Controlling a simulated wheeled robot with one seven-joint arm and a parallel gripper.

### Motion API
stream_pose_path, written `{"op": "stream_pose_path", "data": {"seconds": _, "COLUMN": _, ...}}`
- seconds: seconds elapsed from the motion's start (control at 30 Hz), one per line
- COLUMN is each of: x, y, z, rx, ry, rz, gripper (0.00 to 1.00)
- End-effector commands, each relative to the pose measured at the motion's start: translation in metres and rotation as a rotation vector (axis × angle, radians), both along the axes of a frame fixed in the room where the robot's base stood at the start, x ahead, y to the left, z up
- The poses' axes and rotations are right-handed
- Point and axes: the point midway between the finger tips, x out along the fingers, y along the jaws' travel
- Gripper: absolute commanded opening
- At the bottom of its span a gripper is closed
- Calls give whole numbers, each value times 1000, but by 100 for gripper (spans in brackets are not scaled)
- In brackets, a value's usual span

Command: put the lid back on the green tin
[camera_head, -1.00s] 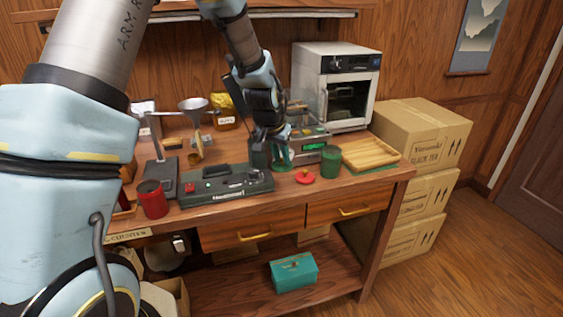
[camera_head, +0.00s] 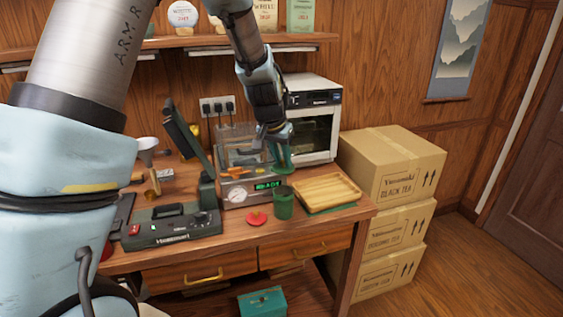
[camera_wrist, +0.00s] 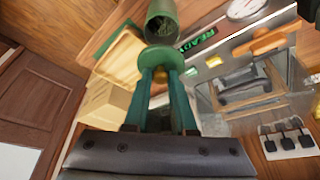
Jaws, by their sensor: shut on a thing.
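The green tin (camera_head: 283,207) stands upright on the counter, left of the wooden tray. In the wrist view the tin (camera_wrist: 161,22) has an open mouth with dark contents inside. My gripper (camera_head: 281,162) points down above the tin, with a gap between. In the wrist view my gripper's teal fingers (camera_wrist: 160,84) are shut on the green lid (camera_wrist: 166,57), a round disc with a yellowish knob partly hidden between the fingers. The lid also shows, small, at the fingertips in the head view (camera_head: 282,170).
A red lid (camera_head: 256,217) lies left of the tin. Behind it is a machine with a lit green display (camera_head: 268,185). A wooden tray (camera_head: 354,195) is at right, a black sealer (camera_head: 172,228) at left, and a white oven (camera_head: 318,90) behind.

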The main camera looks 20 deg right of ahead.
Motion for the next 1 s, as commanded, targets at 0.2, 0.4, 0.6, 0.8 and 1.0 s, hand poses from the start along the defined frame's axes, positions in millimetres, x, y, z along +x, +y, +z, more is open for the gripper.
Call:
{"op": "stream_pose_path", "data": {"seconds": 0.2, "x": 0, "y": 0, "z": -8, "rx": 0, "ry": 0, "rz": 0, "gripper": 0}}
{"op": "stream_pose_path", "data": {"seconds": 0.4, "x": 0, "y": 0, "z": -26, "rx": 1, "ry": 1, "rz": 0, "gripper": 0}}
{"op": "stream_pose_path", "data": {"seconds": 0.6, "x": 0, "y": 0, "z": -46, "rx": -1, "ry": -1, "rz": 0, "gripper": 0}}
{"op": "stream_pose_path", "data": {"seconds": 0.8, "x": 0, "y": 0, "z": -61, "rx": -1, "ry": -1, "rz": 0, "gripper": 0}}
{"op": "stream_pose_path", "data": {"seconds": 1.0, "x": 0, "y": 0, "z": -64, "rx": -1, "ry": -1, "rz": 0, "gripper": 0}}
